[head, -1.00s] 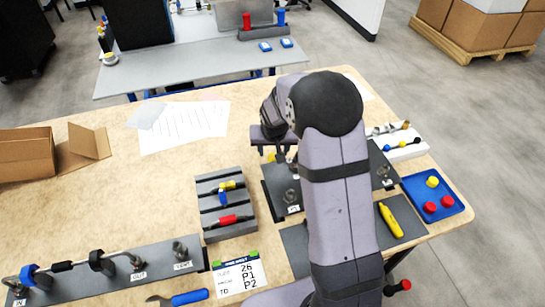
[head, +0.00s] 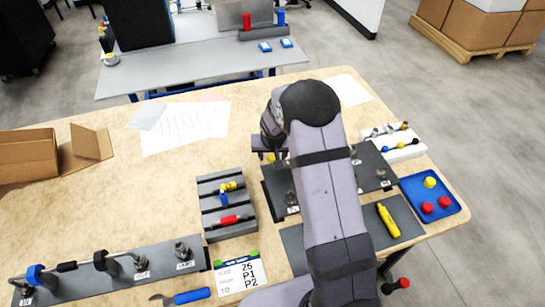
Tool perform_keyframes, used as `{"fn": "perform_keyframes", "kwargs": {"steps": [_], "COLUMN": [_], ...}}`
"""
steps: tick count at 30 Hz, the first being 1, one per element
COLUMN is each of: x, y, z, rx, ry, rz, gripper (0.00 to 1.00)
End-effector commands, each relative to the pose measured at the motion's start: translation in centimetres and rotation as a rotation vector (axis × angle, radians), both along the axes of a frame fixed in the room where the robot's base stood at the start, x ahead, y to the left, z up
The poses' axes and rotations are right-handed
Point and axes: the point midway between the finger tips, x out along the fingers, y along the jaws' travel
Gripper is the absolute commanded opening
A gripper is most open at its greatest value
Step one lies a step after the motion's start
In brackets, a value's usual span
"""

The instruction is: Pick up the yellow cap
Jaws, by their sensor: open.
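A yellow cap (head: 430,182) sits in the blue tray (head: 452,207) at the right end of the table, beside two red caps (head: 436,205). My gripper (head: 270,153) is left of it, over the back left edge of the dark fixture plate (head: 275,190). It is open. A small yellow spot (head: 270,157) shows just at the gripper, partly hidden by it; I cannot tell what part it is. My arm hides the middle of the plate.
A grey rack (head: 228,205) holds yellow, blue and red parts left of the arm. A white holder (head: 400,142) with fittings stands behind the blue tray. A yellow tool (head: 388,221) lies on a grey mat. The table's middle left is clear.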

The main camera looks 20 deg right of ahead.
Motion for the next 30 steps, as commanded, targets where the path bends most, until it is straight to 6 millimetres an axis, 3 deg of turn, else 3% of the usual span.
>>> {"fn": "perform_keyframes", "kwargs": {"steps": [5, 9, 11, 23, 30], "x": [0.0, 0.0, 0.0, 0.0, 0.1], "y": [0.0, 0.0, 0.0, 0.0, 0.0], "z": [0.0, 0.0, 0.0, 0.3, 2.9], "rx": [0.0, 0.0, 0.0, 0.0, 0.0], "ry": [-0.001, -0.001, -0.001, -0.002, -0.005], "rz": [0.0, -0.001, -0.001, -0.001, -0.001], "gripper": [0.5, 0.16, 0.06, 0.06, 0.06]}}
